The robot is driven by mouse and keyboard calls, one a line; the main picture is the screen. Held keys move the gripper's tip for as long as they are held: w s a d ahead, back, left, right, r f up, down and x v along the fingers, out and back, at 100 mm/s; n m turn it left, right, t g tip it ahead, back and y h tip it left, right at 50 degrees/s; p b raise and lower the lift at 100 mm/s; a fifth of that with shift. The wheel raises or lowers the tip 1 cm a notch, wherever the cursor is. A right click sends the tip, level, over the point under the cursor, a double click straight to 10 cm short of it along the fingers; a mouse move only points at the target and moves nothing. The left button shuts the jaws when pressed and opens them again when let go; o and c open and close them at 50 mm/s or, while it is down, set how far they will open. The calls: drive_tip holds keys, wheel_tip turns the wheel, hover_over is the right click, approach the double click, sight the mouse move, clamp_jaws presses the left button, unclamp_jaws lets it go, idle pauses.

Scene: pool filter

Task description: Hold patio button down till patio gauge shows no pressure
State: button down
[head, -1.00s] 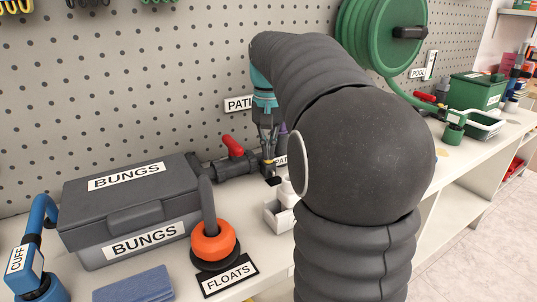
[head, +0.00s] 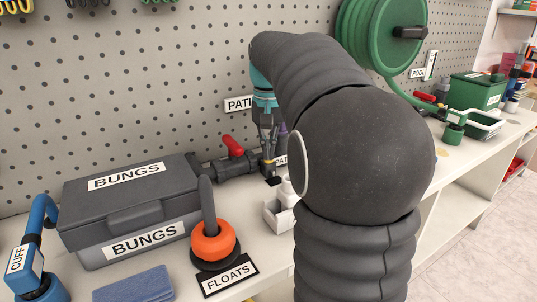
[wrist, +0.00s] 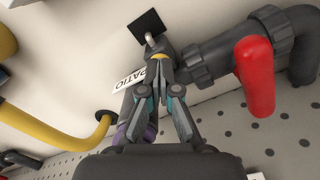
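My gripper (head: 267,150) points down at the patio pipe fitting on the counter, its fingers drawn together at the tips. In the wrist view, the closed fingertips (wrist: 158,68) meet over a small yellow part (wrist: 159,56), which looks like the patio button. They appear to touch it, but I cannot tell how far it is pressed. A PATIO label (wrist: 130,76) lies beside the fingers, partly covered; a PATIO sign (head: 238,104) is on the pegboard. I see no patio gauge face in either view; my arm hides part of the area.
A red-handled valve (head: 233,147) on a dark pipe stands left of my gripper; its handle (wrist: 255,76) is close in the wrist view. The BUNGS box (head: 130,205), orange float (head: 213,241) and white tray (head: 279,216) stand nearby. A yellow pipe (wrist: 55,135) runs opposite.

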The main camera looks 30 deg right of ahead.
idle(0.4)
drive_tip(key=shift+r, duration=3.5)
wheel_tip(320, 180, up, 8)
drive_tip(key=shift+f, duration=0.25)
